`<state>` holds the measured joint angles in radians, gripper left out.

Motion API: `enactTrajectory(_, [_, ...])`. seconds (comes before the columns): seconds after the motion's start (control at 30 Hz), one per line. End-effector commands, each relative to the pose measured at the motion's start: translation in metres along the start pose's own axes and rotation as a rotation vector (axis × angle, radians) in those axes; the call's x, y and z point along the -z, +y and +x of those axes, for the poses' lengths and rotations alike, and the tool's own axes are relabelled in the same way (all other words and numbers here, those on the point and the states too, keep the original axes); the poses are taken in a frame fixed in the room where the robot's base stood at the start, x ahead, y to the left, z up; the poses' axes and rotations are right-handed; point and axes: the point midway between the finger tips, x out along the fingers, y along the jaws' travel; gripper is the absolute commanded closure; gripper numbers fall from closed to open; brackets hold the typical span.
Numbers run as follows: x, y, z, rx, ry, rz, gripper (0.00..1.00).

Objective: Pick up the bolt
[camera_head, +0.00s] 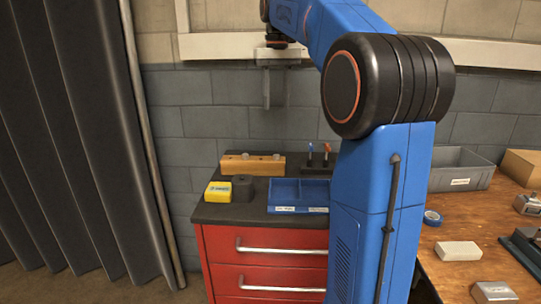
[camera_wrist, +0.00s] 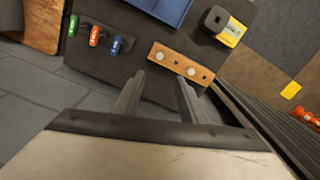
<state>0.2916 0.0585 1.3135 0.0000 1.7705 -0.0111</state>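A wooden block (camera_head: 252,166) stands at the back of the dark top of the red cabinet, with small knobs on its upper face. In the wrist view the same block (camera_wrist: 177,65) shows two round pale heads, probably bolts: one bolt head (camera_wrist: 160,55) and another bolt head (camera_wrist: 191,71), with a dark hole beside them. Their shafts are hidden in the block. My gripper (camera_wrist: 160,84) is open and empty, its two fingers apart and pointing toward the block. In the head view my gripper (camera_head: 275,90) hangs well above the cabinet.
A grey brick wall stands behind. A wooden bench (camera_head: 460,225) with a grey bin (camera_head: 462,172) is at right.

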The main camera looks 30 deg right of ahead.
Motion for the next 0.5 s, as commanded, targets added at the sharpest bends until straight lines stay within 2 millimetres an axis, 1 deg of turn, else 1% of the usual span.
enactTrajectory(0.07, [-0.001,0.0,0.007,0.0,0.0,0.0,0.62])
enactTrajectory(0.17, [-0.001,0.0,0.024,0.0,-0.001,0.0,0.62])
enactTrajectory(0.5, [-0.001,0.0,0.084,0.0,-0.001,0.0,0.62])
